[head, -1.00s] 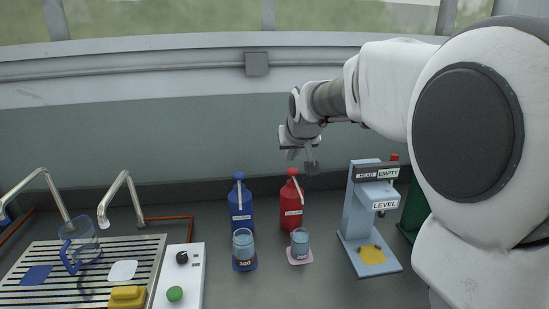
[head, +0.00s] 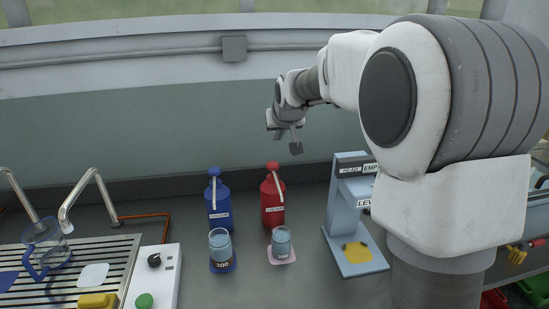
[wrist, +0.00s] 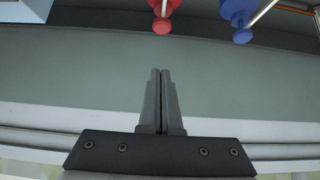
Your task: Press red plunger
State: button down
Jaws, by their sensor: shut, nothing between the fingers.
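The red plunger (head: 272,166) is the top of a red dispenser bottle (head: 272,205) that stands upright on the counter near the wall. The red plunger also shows in the wrist view (wrist: 162,25), at the top edge, beyond my fingertips. My gripper (head: 296,148) is shut and empty. In the head view it appears above and slightly right of the red plunger, with a visible gap. In the wrist view the two fingers (wrist: 160,72) lie together and point towards the red plunger without touching it.
A blue dispenser bottle (head: 219,204) stands left of the red one. Two glasses, one on the left (head: 220,245) and one on the right (head: 281,242), stand in front. A pale blue machine (head: 340,215) is to the right. The wall (head: 130,150) rises close behind.

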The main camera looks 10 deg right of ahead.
send_over(273, 166)
jog(key=f, duration=0.7)
jog(key=shift+s+d, duration=0.1)
jog(key=shift+s, duration=0.1)
notch_tip(273, 166, down, 2)
jog(key=shift+w+f, duration=0.1)
jog(key=shift+f, duration=0.95)
jog(key=shift+f+b, duration=1.1)
jog(key=shift+f, duration=0.2)
jog(key=shift+r, duration=0.1)
